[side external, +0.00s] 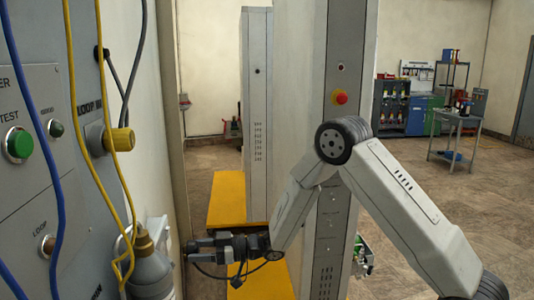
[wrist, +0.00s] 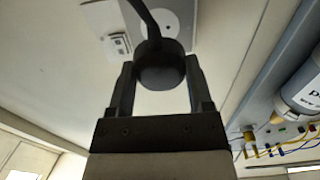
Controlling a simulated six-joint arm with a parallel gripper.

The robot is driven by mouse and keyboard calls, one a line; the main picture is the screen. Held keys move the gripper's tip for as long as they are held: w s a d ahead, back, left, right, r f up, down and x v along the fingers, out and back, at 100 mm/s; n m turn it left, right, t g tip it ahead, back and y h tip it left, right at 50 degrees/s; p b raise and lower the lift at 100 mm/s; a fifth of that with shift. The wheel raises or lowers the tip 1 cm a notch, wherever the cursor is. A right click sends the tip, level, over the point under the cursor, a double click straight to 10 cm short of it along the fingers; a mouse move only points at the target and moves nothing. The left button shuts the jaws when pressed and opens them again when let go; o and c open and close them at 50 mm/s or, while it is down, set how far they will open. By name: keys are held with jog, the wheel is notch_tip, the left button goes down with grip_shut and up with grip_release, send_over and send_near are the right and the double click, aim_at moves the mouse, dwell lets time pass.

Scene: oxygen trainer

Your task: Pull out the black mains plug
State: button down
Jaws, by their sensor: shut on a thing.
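The black mains plug (wrist: 160,68) is round and sits between the two fingers of my gripper (wrist: 159,72) in the wrist view, which is shut on it. Its black cord (wrist: 146,18) runs up out of the picture. Behind the plug is a pale socket plate (wrist: 178,14) with a round grey face. I cannot tell whether the plug's pins are in the socket. In the side view my gripper (side external: 197,246) points left, beside the panel, and the plug is not clearly visible there.
A grey bottle with a brass neck (side external: 150,268) stands close left of my gripper in the side view. Yellow and blue cords hang before the panel (side external: 28,92) with its green button (side external: 18,145). A tall grey cabinet (side external: 340,120) stands behind my arm.

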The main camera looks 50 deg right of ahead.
grip_release()
jog(key=v, duration=0.7)
jog(key=shift+s+d, duration=0.3)
jog(key=shift+s, duration=0.05)
